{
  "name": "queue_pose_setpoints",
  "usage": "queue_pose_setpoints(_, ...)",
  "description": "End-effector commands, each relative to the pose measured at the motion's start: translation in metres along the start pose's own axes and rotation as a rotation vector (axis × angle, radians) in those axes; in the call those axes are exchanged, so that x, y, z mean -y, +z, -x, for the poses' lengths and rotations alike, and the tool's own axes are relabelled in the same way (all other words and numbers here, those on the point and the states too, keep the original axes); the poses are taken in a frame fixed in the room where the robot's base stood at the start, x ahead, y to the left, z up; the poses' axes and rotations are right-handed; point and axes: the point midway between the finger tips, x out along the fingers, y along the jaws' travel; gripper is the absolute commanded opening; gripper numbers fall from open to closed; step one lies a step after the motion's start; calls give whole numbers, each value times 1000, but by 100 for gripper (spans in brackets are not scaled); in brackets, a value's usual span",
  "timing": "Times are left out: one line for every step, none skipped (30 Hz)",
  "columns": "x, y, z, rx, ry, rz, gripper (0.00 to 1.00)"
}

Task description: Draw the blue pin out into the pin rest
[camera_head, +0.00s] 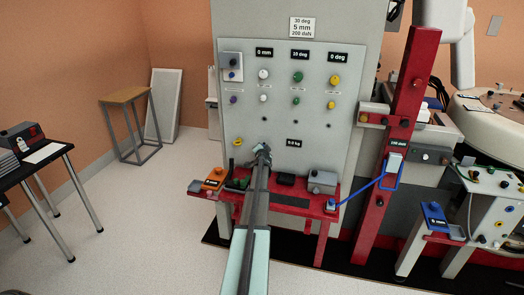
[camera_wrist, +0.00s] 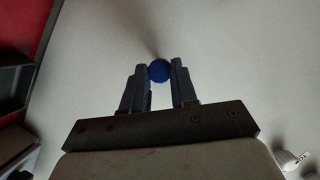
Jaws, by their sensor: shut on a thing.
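A round blue end, which looks like the head of the blue pin (camera_wrist: 159,71), sits between the fingertips of my gripper (camera_wrist: 160,76) in the wrist view. The fingers are shut on it, with a pale flat surface beyond. In the head view my gripper (camera_head: 262,152) is in front of the lower part of the grey panel (camera_head: 250,118), above the red shelf. The blue pin is hidden there by my arm. I cannot tell whether the pin is still seated in the panel. I cannot pick out the pin rest with certainty.
The red shelf (camera_head: 284,201) carries an orange block (camera_head: 214,179), a dark block (camera_head: 286,179) and a grey box (camera_head: 322,182). Coloured knobs stick out of the panel above. A red post (camera_head: 405,100) with a blue strap (camera_head: 360,190) stands to the right.

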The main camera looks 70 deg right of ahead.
Motion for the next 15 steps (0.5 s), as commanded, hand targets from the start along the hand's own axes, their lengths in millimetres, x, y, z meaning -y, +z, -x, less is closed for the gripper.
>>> queue_pose_setpoints(0,-1,-2,-1,0,0,0)
queue_pose_setpoints(0,-2,-3,-1,0,0,0)
queue_pose_setpoints(0,-2,-4,-1,0,0,0)
queue_pose_setpoints(0,-3,-6,-1,0,0,0)
queue_pose_setpoints(0,-3,-7,-1,0,0,0)
queue_pose_setpoints(0,-4,-8,-1,0,0,0)
queue_pose_setpoints(0,-4,-9,-1,0,0,0)
queue_pose_setpoints(0,-5,-10,-1,0,0,0)
queue_pose_setpoints(0,-5,-12,-1,0,1,0)
queue_pose_setpoints(0,-6,-13,-1,0,1,0)
queue_pose_setpoints(0,-6,-14,-1,0,1,0)
queue_pose_setpoints(0,-7,-15,-1,0,1,0)
queue_pose_setpoints(0,-7,-16,-1,0,1,0)
queue_pose_setpoints(0,-8,-18,-1,0,1,0)
queue_pose_setpoints(0,-8,-19,-1,0,1,0)
